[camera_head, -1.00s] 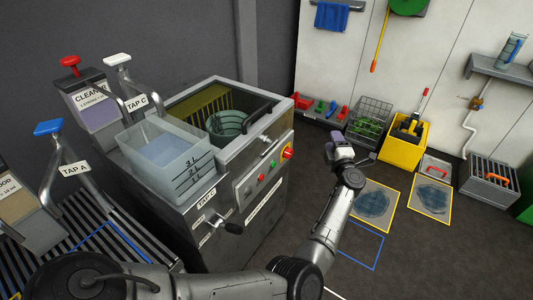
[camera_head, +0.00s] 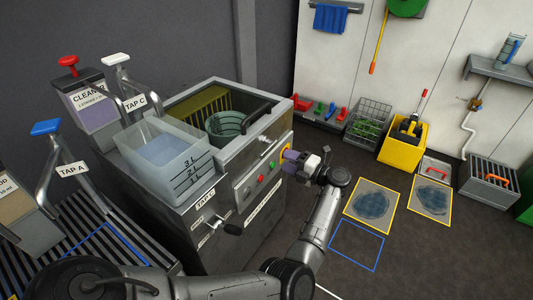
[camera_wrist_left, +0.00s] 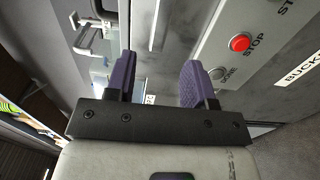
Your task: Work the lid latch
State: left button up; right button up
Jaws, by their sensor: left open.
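A small metal fitting on the front rim (camera_head: 266,141) may be the lid latch; I cannot tell for sure. My left gripper (camera_head: 288,156) has purple fingers at the right end of the front panel. In the left wrist view its fingers (camera_wrist_left: 157,73) are apart with nothing between them. My right gripper is not in view.
A yellow bucket (camera_head: 403,145), wire basket (camera_head: 368,122) and floor mats (camera_head: 373,205) are to the right. The floor before the machine is clear.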

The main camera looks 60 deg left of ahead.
aim_at(268, 152)
pick_arm(q)
jog(key=b+x, duration=0.2)
jog(key=x, duration=0.7)
jog(key=shift+c, duration=0.5)
grip_shut()
